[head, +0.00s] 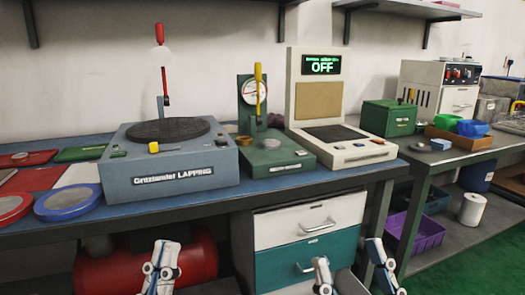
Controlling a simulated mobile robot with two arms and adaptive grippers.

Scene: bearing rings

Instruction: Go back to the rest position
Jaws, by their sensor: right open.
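My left gripper (161,262) shows at the bottom left of the head view, in front of the bench's front edge. It is seen nearly edge-on, so I cannot tell whether its fingers are apart. My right gripper (350,258) is at the bottom, right of centre, in front of the drawers. Its two fingers stand wide apart with nothing between them. Both grippers point up and are below the bench top. No bearing ring is visible in either gripper.
The blue-topped bench (275,187) carries a grey lapping machine (180,170), a green dial-gauge stand (275,155), a beige station reading OFF (345,155), and round blue (68,202) and red (12,206) trays. Drawers (308,222) and a red tank (195,258) are underneath.

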